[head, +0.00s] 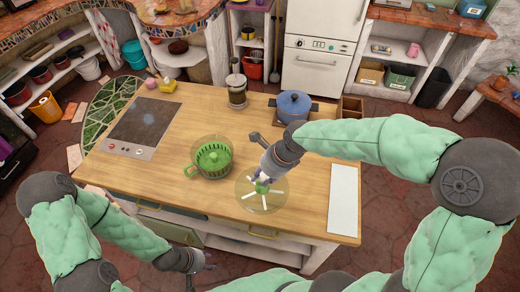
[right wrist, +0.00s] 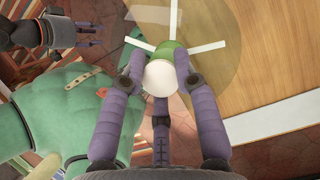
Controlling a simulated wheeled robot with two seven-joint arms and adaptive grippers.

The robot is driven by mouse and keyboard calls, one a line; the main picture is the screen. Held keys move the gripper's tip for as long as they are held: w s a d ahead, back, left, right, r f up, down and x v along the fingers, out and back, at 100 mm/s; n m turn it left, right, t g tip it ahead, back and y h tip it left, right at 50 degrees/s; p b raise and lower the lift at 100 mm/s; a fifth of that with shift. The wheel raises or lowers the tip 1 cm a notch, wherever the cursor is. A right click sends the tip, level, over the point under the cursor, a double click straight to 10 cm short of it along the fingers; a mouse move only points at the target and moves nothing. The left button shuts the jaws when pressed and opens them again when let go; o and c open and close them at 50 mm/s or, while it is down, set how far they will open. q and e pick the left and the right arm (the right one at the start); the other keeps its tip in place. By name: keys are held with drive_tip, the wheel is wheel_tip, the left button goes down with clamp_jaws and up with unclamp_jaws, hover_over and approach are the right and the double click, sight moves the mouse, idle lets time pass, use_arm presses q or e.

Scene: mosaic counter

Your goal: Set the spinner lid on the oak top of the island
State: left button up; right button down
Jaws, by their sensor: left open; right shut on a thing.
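The spinner lid (head: 248,196) is a clear disc with white spokes and a green hub. My right gripper (head: 263,181) is shut on its knob from above, near the front edge of the oak top (head: 150,182). In the right wrist view the fingers (right wrist: 158,80) close around a white knob over the green hub, and the clear lid (right wrist: 222,28) spreads beyond. I cannot tell whether the lid touches the oak. My left gripper (head: 204,267) is open and empty, low in front of the island; it also shows in the right wrist view (right wrist: 92,32).
The green spinner bowl (head: 212,163) stands left of the lid. A white board (head: 343,200) lies to the right. A blue pot (head: 294,106), a glass press (head: 237,92) and a black cooktop (head: 145,122) are farther back. Bare oak lies behind the lid.

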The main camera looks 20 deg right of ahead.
drive_tip(key=shift+w+d+f+b, duration=0.6)
drive_tip(key=shift+w+d+f, duration=0.3)
drive_tip(key=shift+d+f, duration=1.25)
drive_tip(key=shift+w+d+f+b, duration=0.55)
drive_tip(key=shift+w+d+f, duration=0.35)
drive_tip(key=shift+d+f, duration=1.25)
drive_tip(key=shift+w+d+f+b, duration=0.6)
drive_tip(key=shift+w+d+f, duration=0.3)
drive_tip(key=shift+d+f, duration=1.25)
drive_tip(key=shift+a+f, duration=0.1)
drive_tip(key=c, duration=0.9)
unclamp_jaws()
drive_tip(key=shift+c, duration=0.2)
drive_tip(key=p+v, duration=0.2)
drive_tip(key=v, duration=1)
